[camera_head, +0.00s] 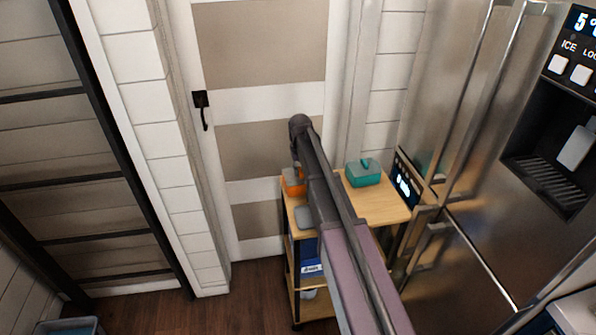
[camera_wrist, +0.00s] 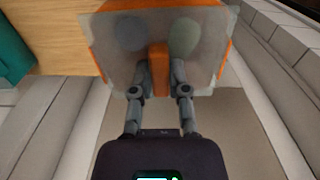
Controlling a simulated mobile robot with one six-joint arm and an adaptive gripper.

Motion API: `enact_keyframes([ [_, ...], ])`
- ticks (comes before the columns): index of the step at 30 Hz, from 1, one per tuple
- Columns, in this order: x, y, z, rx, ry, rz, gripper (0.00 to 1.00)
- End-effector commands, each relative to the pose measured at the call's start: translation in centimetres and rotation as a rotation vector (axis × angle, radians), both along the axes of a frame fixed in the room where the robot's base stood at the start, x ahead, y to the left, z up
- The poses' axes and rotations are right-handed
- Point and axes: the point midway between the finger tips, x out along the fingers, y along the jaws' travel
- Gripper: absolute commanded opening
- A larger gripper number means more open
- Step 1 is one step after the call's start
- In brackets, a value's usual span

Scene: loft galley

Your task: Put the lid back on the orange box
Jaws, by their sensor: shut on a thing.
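The orange box (camera_head: 292,184) stands at the left back of the cart top in the head view, partly hidden by my arm. In the wrist view its orange sides (camera_wrist: 97,58) show past the edges of a greyish, see-through-looking lid (camera_wrist: 118,68). The lid has an upright orange handle (camera_wrist: 158,58). My gripper (camera_wrist: 160,80) is shut on this handle, one finger on each side. The lid is over the box; I cannot tell whether it rests on the rim or hangs just above it. In the head view my arm hides the gripper.
A teal box with a handle (camera_head: 364,174) stands to the right on the wooden cart top (camera_head: 385,206). A small grey-blue item (camera_head: 305,217) lies in front of the orange box. A door (camera_head: 262,140) is behind the cart, and a steel fridge (camera_head: 455,120) is close on the right.

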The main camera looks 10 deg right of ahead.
Motion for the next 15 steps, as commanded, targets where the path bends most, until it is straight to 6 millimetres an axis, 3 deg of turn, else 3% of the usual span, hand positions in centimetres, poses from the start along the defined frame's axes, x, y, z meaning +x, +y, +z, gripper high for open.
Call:
enact_keyframes([
  [12,0.0,0.04,-0.04,0.0,0.0,0.0,0.0],
  [13,0.0,0.04,-0.04,0.0,0.0,0.0,0.3],
  [15,0.0,0.04,-0.04,0.0,0.0,0.0,0.51],
])
